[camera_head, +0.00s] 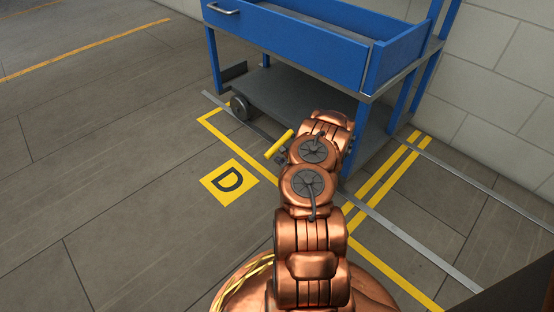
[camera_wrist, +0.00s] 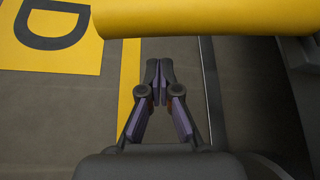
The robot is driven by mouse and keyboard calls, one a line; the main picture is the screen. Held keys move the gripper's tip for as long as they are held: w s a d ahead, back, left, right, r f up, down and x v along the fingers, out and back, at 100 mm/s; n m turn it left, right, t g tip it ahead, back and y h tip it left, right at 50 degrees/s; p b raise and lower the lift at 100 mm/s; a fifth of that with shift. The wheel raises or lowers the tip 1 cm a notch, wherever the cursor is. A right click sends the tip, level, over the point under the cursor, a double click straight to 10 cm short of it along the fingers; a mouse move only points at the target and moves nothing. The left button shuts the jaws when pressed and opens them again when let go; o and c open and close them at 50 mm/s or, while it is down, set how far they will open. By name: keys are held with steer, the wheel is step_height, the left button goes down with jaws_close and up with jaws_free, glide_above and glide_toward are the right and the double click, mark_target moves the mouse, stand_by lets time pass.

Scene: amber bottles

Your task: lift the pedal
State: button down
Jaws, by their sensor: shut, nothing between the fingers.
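The pedal (camera_head: 279,145) is a yellow bar low at the front of the blue trolley (camera_head: 290,40), just left of my copper arm. In the wrist view the pedal (camera_wrist: 200,17) fills the top as a large yellow bar. My gripper (camera_wrist: 159,75) shows there with its dark fingertips together and empty. The tips appear just below the pedal in the picture, with a small gap; I cannot tell the depth between them. In the head view my arm mostly hides the gripper.
A dark caster wheel (camera_head: 239,108) stands under the trolley's grey lower shelf (camera_head: 280,92). A yellow floor sign with a D (camera_head: 229,181) lies to the left, and it also shows in the wrist view (camera_wrist: 55,30). A block wall (camera_head: 500,100) is at right. Floor at left is clear.

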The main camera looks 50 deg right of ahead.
mark_target(278, 145)
steer(key=shift+w+a+r+b, duration=0.15)
steer(key=shift+r+b, duration=0.1)
steer(key=shift+r, duration=0.25)
steer(key=shift+a+r+b, duration=0.2)
steer(key=shift+r, duration=0.3)
steer(key=shift+w+a+r+b, duration=0.15)
steer(key=shift+r+b, duration=0.1)
steer(key=shift+r, duration=0.25)
